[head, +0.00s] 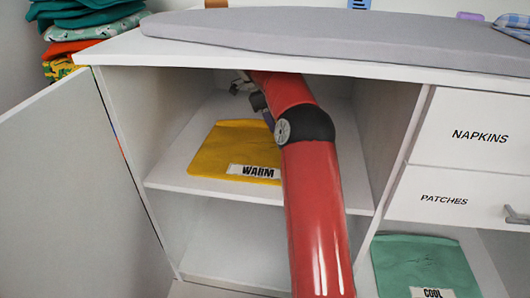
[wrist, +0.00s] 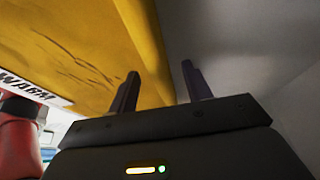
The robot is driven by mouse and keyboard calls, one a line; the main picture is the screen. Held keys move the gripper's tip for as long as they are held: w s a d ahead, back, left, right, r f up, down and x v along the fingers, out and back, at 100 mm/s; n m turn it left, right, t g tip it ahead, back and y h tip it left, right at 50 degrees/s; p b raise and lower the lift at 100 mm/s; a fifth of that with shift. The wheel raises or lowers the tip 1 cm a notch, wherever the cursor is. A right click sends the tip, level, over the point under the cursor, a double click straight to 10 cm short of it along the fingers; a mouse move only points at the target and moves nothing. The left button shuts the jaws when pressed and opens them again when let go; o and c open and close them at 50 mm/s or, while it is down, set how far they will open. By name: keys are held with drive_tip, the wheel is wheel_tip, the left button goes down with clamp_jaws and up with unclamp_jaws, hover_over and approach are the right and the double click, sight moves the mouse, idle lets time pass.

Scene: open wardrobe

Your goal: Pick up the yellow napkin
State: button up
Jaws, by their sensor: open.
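A flat yellow piece (head: 220,150) with a white WARM label lies on the middle shelf inside the open cabinet. It fills the upper left of the wrist view (wrist: 80,50), with the label at the left edge. A yellow patterned cloth (head: 65,72) shows low in the folded stack at the top left; I cannot tell which of these is the napkin. My gripper (wrist: 160,88) is open, its two dark fingers apart with nothing seen between them. One finger overlaps the yellow piece in the wrist view; contact cannot be told. My red arm hides part of the shelf and most of the gripper in the head view.
The open door (head: 70,180) stands at the left and the cabinet's top board (head: 150,55) is just above my arm. Drawers labelled NAPKINS (head: 480,115) and PATCHES (head: 440,207) are at the right. A green piece labelled COOL (head: 420,262) lies below them. The lower left compartment looks empty.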

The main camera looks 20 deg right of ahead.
clamp_jaws()
idle(1.4)
